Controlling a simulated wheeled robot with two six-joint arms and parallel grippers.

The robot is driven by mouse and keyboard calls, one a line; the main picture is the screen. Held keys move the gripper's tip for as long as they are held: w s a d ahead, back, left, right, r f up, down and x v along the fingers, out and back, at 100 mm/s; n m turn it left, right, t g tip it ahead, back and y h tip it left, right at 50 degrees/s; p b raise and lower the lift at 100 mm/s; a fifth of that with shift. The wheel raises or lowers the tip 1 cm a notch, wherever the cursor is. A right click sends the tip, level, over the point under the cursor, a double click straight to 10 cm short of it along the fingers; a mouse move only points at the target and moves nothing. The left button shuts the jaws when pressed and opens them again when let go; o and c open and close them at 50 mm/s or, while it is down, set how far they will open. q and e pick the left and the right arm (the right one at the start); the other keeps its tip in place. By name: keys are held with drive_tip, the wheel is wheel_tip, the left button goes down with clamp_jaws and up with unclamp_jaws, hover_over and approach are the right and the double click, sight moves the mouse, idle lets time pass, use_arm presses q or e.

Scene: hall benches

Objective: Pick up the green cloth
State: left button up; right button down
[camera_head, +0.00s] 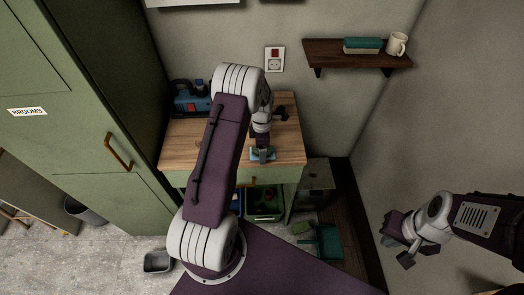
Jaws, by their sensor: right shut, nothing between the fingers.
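A small blue-green flat thing (270,156) lies on the wooden bench top, right at the fingers of my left gripper (262,153). It may be the green cloth, but it is too small and too covered to be sure. My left gripper points down at the bench, and I cannot tell whether its fingers are closed on anything. My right gripper (397,250) is shut and empty, off to the right beside the wall and away from the bench.
The bench (284,132) carries a blue machine (190,99) at its back left. A wall shelf (335,58) holds a teal folded or book-like thing (362,46) and a mug (397,43). A green crate (264,213) and a teal dustpan-like thing (327,240) are below. A green cabinet (70,110) stands left.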

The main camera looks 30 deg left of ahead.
use_arm(q)
drive_tip(key=shift+d, duration=0.2)
drive_tip(key=shift+a, duration=0.1)
drive_tip(key=c, duration=1.4)
drive_tip(key=shift+w+r, duration=0.1)
drive_tip(key=shift+r, duration=0.45)
wheel_tip(320, 180, up, 3)
drive_tip(key=shift+b, duration=0.5)
drive_tip(key=s+d+r, duration=0.1)
drive_tip(key=d+r, duration=0.1)
drive_tip(key=d, duration=0.1)
drive_tip(key=s+d+r+b, duration=0.1)
drive_tip(key=d+r, duration=0.1)
drive_tip(key=d, duration=0.2)
drive_tip(key=s+d+r, duration=0.1)
drive_tip(key=d+r, duration=0.2)
drive_tip(key=d, duration=0.1)
drive_tip(key=shift+d, duration=0.2)
drive_tip(key=o, duration=0.8)
drive_tip(key=shift+c, duration=0.2)
drive_tip(key=c, duration=0.7)
drive_tip(key=shift+o, duration=0.2)
